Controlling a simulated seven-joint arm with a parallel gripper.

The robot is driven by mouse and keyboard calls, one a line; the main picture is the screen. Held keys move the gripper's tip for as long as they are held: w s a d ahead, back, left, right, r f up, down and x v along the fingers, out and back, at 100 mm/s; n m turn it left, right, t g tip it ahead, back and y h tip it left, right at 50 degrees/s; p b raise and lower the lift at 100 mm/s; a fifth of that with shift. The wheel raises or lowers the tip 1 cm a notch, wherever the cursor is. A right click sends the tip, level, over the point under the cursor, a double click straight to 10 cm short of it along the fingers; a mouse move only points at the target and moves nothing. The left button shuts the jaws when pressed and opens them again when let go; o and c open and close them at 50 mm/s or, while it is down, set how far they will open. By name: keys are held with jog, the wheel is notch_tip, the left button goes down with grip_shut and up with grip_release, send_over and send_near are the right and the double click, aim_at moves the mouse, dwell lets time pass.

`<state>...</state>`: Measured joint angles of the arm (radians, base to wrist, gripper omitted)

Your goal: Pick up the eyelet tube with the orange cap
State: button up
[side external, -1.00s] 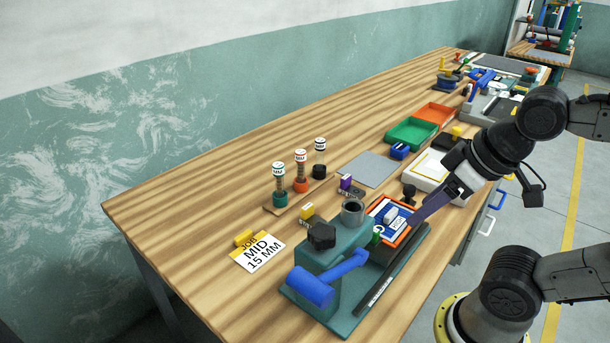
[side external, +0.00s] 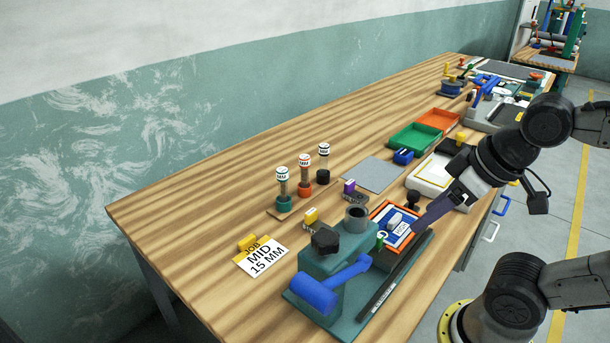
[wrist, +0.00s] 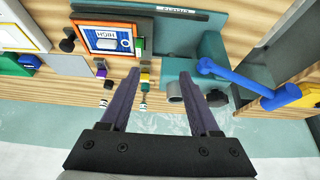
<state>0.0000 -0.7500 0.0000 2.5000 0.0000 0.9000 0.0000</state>
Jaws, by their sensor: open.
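My gripper (side external: 413,229) is over the orange-framed tray, well to the right of the tubes. In the wrist view my gripper (wrist: 159,73) is open, with nothing between its fingers.
A teal press (side external: 335,260) with a blue lever stands between my gripper and the bench's near edge. The orange-framed tray (side external: 381,212) lies beside it. A job card (side external: 262,257), green bin (side external: 414,136) and orange bin (side external: 437,120) are also on the bench. Bare wood lies behind the tubes.

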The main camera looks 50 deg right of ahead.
jog(key=shift+o, duration=0.8)
